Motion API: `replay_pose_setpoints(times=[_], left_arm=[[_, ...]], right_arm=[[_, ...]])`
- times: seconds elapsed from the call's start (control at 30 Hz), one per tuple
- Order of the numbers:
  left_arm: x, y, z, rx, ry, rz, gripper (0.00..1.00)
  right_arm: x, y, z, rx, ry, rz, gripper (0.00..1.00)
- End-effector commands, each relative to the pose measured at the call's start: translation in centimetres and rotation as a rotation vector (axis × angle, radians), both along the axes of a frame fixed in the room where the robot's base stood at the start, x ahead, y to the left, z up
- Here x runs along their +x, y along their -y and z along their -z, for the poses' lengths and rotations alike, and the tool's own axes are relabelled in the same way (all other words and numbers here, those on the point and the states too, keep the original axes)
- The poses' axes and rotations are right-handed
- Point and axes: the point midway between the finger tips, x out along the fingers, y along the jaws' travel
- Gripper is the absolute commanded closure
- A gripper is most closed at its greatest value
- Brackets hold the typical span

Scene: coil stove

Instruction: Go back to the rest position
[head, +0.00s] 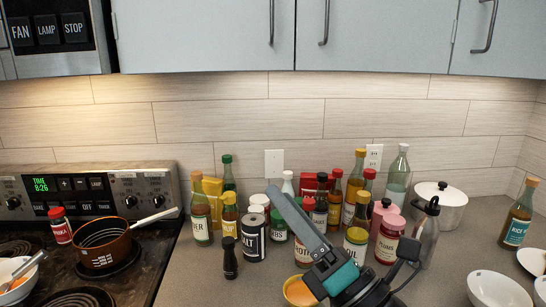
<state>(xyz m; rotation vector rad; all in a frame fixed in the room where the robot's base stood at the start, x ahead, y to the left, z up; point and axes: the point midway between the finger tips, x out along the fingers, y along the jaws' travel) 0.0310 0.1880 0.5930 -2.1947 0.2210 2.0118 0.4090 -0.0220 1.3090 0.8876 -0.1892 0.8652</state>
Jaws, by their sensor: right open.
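My right gripper (342,220) is in the lower middle of the head view, over the front of the counter. Its jaws are apart, with one long grey finger reaching up and left and a dark part of the other side to the right. I see nothing held between them. It covers parts of several jars and bottles behind it and overlaps a yellow bowl (300,292) at its lower left. Whether it touches any of them, I cannot tell. My left gripper is not in view.
A coil stove (130,275) with a brown saucepan (103,243) stands at left. Bottles, jars and a salt can (253,236) crowd the grey counter (205,280). A grey bottle (427,235) stands close right of my gripper. A white pot (446,208) and white bowl (497,290) are further right.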

Motion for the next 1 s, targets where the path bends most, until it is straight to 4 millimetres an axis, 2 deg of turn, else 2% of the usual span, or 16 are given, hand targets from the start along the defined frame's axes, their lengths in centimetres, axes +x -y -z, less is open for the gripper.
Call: replay_pose_setpoints(times=[0.1,0.17,0.2,0.27,0.37,0.4,0.47,0.5,0.6,0.7,0.8,0.97,1.0], left_arm=[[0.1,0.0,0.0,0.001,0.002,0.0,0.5],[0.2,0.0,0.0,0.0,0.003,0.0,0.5],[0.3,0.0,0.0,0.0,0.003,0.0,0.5],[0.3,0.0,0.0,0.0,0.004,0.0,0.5],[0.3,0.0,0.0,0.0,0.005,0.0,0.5],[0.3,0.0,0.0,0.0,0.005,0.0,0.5],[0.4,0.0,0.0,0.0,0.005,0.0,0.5],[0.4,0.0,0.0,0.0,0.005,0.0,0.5],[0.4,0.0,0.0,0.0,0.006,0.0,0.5],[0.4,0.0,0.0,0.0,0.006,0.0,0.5],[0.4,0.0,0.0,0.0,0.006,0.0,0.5],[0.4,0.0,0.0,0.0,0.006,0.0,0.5],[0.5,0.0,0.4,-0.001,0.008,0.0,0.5]], right_arm=[[2.0,3.9,3.2,0.288,-0.313,0.086,0.4],[2.7,5.9,5.6,0.433,-0.469,0.136,0.4],[2.9,7.2,7.4,0.529,-0.569,0.171,0.4],[2.8,8.9,10.4,0.675,-0.719,0.227,0.4],[1.5,11.4,15.8,0.917,-0.957,0.335,0.4],[0.6,12.3,18.1,1.011,-1.05,0.385,0.4],[-1.2,13.2,21.4,1.154,-1.181,0.465,0.4],[-2.6,13.7,23.5,1.243,-1.264,0.523,0.4],[-6.6,14.5,28.0,1.445,-1.439,0.67,0.4],[-10.6,14.6,31.2,1.605,-1.572,0.813,0.4],[-14.6,14.5,33.6,1.738,-1.678,0.956,0.4],[-21.0,13.8,35.9,1.911,-1.808,1.2,0.4],[-20.1,13.8,37.4,1.898,-1.802,1.188,0.4]])
